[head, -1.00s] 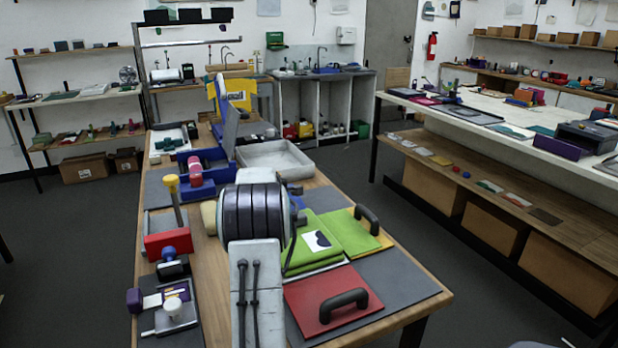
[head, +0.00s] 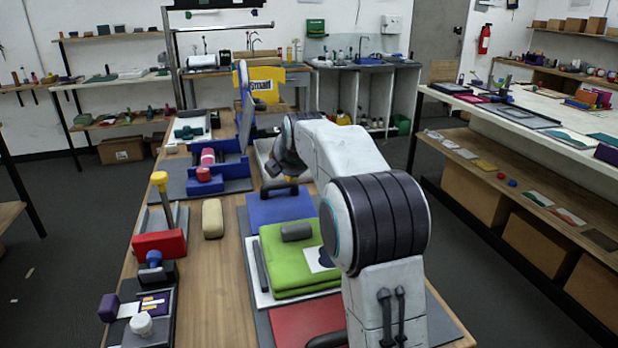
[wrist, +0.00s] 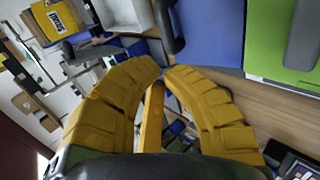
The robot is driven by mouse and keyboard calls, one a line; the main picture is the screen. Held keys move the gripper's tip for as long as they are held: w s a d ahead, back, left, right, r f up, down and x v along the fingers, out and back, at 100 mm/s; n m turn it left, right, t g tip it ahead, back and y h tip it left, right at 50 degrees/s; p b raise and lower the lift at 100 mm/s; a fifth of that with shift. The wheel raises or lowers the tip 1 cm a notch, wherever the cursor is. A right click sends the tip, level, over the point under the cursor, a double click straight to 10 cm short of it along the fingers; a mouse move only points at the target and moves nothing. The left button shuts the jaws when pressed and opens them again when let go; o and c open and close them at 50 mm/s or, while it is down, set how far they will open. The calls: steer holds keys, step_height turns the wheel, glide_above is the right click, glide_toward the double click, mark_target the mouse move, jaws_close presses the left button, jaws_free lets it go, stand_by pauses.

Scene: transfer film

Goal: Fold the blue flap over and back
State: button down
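The blue flap (head: 284,208) lies flat behind the green folded stack in the head view. A dark bar handle (head: 279,187) stands at its far edge. In the wrist view the blue flap (wrist: 210,35) is at the top, with the dark handle (wrist: 170,28) at its left edge. My gripper (wrist: 162,70) has yellow curved fingers whose tips come together just below the handle in that view. I see nothing held between them. Whether the tips touch the handle I cannot tell. My arm hides the gripper in the head view.
The green stack (head: 287,262) has a grey block (head: 296,231) on top. A red panel (head: 305,322) is nearer. A beige block (head: 212,218) and a red holder (head: 160,244) stand left. Bare wood (head: 215,285) runs between.

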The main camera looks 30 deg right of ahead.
mark_target(279, 183)
steer(key=p+x, duration=0.8)
steer(key=x, duration=0.5)
steer(key=shift+w+f, duration=0.1)
steer(key=shift+w, duration=0.1)
steer(key=shift+w+f, duration=0.1)
steer(key=shift+f, duration=0.05)
steer(key=shift+f, duration=0.1)
steer(key=w+f+b, duration=0.1)
steer(key=b, duration=0.2)
steer(key=shift+f, duration=0.25)
steer(key=shift+b+x, duration=0.8)
steer(key=shift+x, duration=0.3)
steer(key=shift+d, duration=0.1)
